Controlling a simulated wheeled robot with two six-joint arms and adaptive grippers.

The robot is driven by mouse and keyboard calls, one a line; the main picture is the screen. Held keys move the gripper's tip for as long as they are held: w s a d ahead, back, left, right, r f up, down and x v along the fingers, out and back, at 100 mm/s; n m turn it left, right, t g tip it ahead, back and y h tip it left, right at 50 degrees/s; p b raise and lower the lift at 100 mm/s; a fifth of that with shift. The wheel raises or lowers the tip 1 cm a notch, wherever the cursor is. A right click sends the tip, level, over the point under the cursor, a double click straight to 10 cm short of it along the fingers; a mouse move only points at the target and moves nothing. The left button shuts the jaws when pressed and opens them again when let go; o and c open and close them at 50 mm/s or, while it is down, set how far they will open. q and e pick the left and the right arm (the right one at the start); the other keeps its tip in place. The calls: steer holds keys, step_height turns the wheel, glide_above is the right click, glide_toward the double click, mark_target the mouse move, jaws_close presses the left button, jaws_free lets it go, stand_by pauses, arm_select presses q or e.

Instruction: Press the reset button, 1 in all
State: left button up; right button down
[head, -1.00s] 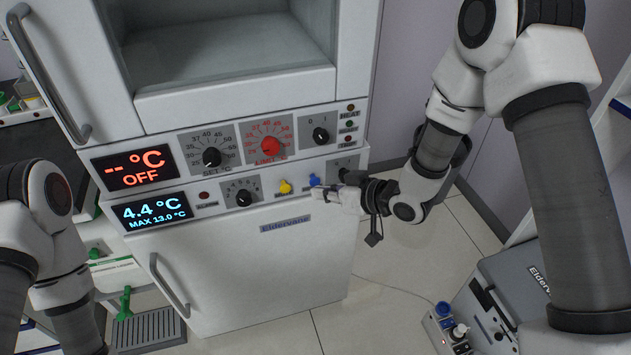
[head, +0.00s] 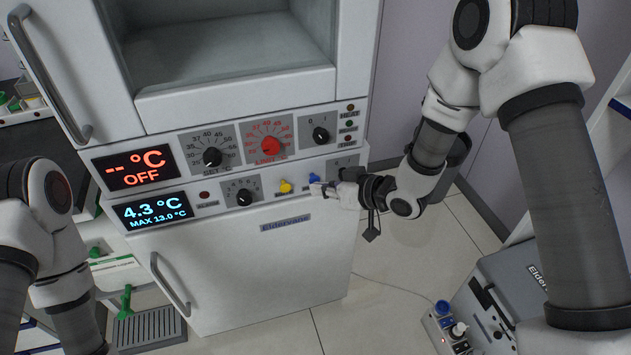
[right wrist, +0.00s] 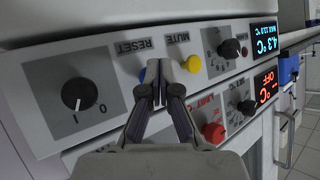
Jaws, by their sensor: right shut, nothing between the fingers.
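The blue reset button (head: 314,177) sits on the lower control strip of the white cabinet, right of the yellow mute button (head: 286,186). My right gripper (head: 318,188) is shut and empty, its tips just in front of the blue button. In the right wrist view, the shut fingertips (right wrist: 158,72) hide most of the reset button; a sliver of blue (right wrist: 142,74) shows beside them, under the upside-down RESET label (right wrist: 133,46). The yellow mute button (right wrist: 193,64) is close on the other side. I cannot tell whether the fingertips touch the blue button. My left gripper is out of view.
The strip also has a black dial (head: 243,196) and a display (head: 152,210) reading 4.3 °C. Above are a red limit knob (head: 270,146), a black set knob (head: 212,157) and an OFF display (head: 137,168). A grey case (head: 510,285) stands at lower right.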

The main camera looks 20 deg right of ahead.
steer(key=shift+w, duration=0.5)
stand_by(0.3)
stand_by(0.4)
steer(key=shift+s, duration=1.3)
steer(key=s, duration=0.5)
steer(key=shift+d, duration=0.1)
